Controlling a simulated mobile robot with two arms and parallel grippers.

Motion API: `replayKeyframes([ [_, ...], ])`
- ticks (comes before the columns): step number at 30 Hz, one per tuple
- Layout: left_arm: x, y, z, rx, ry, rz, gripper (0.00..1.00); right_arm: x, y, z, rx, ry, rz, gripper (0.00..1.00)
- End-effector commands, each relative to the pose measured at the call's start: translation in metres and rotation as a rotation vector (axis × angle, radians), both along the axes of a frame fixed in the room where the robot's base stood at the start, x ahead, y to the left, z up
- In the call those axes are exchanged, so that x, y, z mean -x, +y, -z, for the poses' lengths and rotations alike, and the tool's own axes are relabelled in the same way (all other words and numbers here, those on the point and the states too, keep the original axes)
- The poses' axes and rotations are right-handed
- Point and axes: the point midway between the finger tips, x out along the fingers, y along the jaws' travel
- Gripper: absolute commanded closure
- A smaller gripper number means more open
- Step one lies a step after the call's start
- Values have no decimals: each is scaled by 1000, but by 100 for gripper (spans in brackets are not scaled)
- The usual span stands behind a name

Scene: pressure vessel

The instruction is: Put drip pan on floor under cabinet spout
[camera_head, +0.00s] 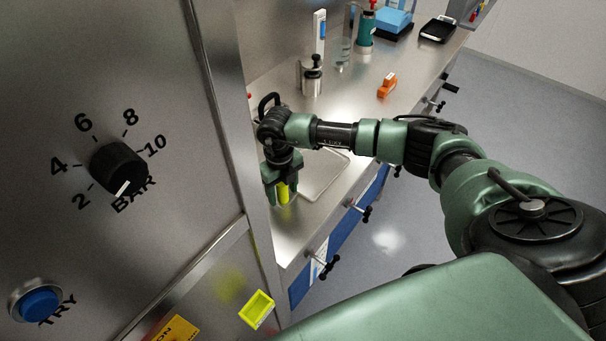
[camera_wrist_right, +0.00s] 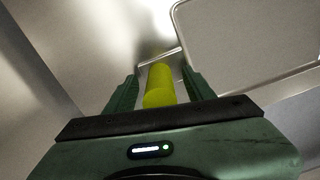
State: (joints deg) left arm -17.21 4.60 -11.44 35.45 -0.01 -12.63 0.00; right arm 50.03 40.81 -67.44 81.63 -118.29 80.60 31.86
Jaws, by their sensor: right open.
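The shallow metal tray with a raised rim, which looks like the drip pan (camera_head: 325,172), lies on the steel counter; its rim also shows in the right wrist view (camera_wrist_right: 178,22). A yellow cylindrical grip (camera_head: 283,194) stands at its near left side. My right gripper (camera_head: 281,190) points down over this grip. In the right wrist view the gripper (camera_wrist_right: 163,85) is open, with the yellow grip (camera_wrist_right: 159,88) between its fingers. Whether the grip joins the pan is unclear. My left gripper is out of view.
The steel cabinet (camera_head: 120,80) with a dial (camera_head: 118,168) and blue button (camera_head: 40,304) fills the left. A metal canister (camera_head: 311,78) and an orange object (camera_head: 387,85) stand on the counter. Grey floor (camera_head: 520,130) is open at the right.

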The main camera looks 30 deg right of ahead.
Motion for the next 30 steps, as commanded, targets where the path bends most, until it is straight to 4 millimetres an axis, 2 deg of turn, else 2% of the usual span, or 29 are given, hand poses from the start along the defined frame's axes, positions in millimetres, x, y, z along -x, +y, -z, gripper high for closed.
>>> replayKeyframes([
  [2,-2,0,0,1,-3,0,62,0,0,0,0,0,0,46],
  [6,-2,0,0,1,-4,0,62,0,0,0,0,0,1,85],
  [8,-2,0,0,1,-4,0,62,0,0,0,0,0,1,100],
  [22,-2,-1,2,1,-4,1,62,-1,0,-8,0,-3,1,100],
  [26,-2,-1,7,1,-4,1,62,-2,0,-21,0,-5,1,100],
  [30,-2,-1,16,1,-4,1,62,-2,-1,-47,-1,-7,0,100],
])
